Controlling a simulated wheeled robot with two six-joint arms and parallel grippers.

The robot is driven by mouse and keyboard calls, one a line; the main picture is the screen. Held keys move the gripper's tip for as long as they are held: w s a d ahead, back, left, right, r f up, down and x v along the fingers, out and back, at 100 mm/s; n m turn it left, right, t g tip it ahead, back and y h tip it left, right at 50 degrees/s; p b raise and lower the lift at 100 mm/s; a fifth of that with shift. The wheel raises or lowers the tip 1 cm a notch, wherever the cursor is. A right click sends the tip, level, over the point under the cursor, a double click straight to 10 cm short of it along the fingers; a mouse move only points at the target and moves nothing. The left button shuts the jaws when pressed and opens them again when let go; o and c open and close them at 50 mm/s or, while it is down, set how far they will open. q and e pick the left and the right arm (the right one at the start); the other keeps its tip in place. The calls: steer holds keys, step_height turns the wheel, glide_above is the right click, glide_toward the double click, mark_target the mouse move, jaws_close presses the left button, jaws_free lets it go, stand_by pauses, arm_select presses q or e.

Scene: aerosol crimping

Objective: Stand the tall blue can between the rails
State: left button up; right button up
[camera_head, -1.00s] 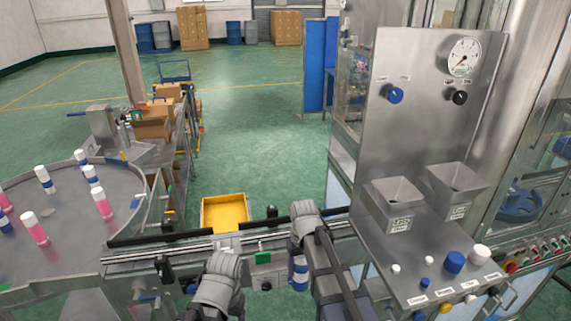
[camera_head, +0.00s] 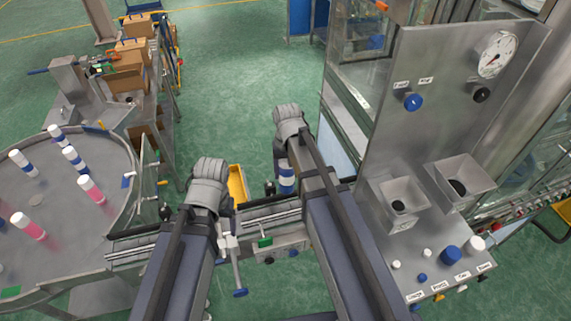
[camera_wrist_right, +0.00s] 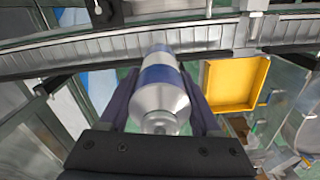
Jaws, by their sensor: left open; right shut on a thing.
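The tall blue can (camera_head: 287,182) is silver-white with blue bands. My right gripper (camera_wrist_right: 160,85) is shut on it; the can (camera_wrist_right: 158,88) lies between the two dark fingers in the right wrist view. The conveyor rails (camera_head: 268,218) run across the middle of the head view, and the rails also cross the top of the wrist view (camera_wrist_right: 215,38). The can's far end overlaps the near rail there; its height above it is hard to tell. My left gripper (camera_head: 207,190) is open at the left part of the conveyor, its fingers mostly hidden behind its wrist.
A round table (camera_head: 85,215) with several blue-banded and pink cans stands left. A yellow bin (camera_head: 237,186) sits behind the conveyor and also shows in the wrist view (camera_wrist_right: 235,82). A steel machine panel (camera_head: 440,110) with funnels and knobs stands right of my right arm.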

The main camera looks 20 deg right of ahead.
arm_select(q)
steer(key=shift+s+f, duration=0.1)
steer(key=shift+f, duration=0.1)
arm_select(e)
steer(key=shift+s+f, duration=0.15)
steer(key=shift+f+b, duration=0.5)
steer(key=shift+b, duration=0.1)
steer(key=shift+f+b, duration=0.85)
steer(key=shift+b, duration=0.05)
arm_select(q)
step_height(320, 180, down, 14)
steer(key=b, duration=1.1)
steer(key=shift+r, duration=0.15)
arm_select(e)
step_height(320, 180, down, 11)
arm_select(q)
steer(key=shift+f+b, duration=0.45)
steer(key=shift+b, duration=0.05)
arm_select(e)
steer(key=shift+f, duration=0.5)
steer(key=o, duration=1.5)
steer(key=shift+c, duration=0.2)
steer(key=shift+r, duration=0.1)
